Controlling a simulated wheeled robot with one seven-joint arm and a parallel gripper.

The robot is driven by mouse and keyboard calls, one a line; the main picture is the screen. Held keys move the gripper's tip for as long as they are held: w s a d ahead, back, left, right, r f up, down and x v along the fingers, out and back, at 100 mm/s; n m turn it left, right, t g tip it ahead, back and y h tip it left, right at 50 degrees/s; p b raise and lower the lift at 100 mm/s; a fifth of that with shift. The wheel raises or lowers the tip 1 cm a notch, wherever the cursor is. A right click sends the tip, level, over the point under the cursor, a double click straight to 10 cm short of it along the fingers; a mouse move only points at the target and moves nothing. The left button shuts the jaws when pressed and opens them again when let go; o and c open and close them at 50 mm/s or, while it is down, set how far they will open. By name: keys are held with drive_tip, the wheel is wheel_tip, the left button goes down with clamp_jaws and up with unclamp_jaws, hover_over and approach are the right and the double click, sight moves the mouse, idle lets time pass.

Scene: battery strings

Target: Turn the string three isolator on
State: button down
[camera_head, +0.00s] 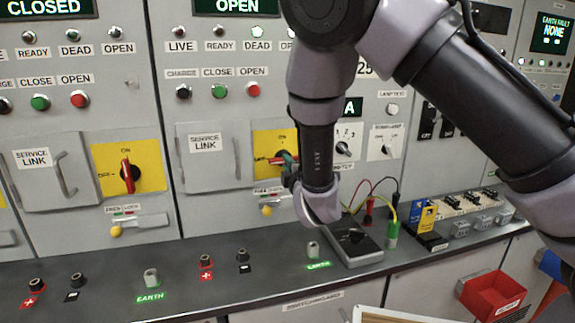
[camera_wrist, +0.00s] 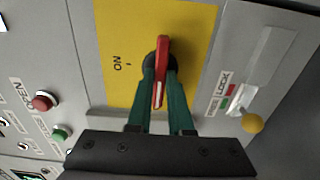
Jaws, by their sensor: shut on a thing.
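The isolator's red handle (camera_wrist: 161,75) sits on a yellow plate (camera_wrist: 185,25) in the wrist view. It lies across the direction of the ON mark. My gripper (camera_wrist: 160,82) is shut on this handle, one green finger on each side. In the head view my gripper (camera_head: 287,163) reaches the right-hand yellow plate (camera_head: 265,140), where the red handle (camera_head: 275,160) lies sideways, toward the left; my gripper hides part of it. The display (camera_head: 237,6) above that panel reads OPEN. No string number is readable.
A second isolator (camera_head: 127,176) at left has its handle upright, under a CLOSED display (camera_head: 45,8). A lock lever with a yellow knob (camera_wrist: 252,122) is beside the held handle. A meter (camera_head: 354,243) with leads stands on the bench below.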

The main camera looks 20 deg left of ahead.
drive_tip(key=m, duration=1.7)
drive_tip(key=shift+m, duration=0.4)
idle(0.4)
drive_tip(key=c, duration=0.8)
unclamp_jaws()
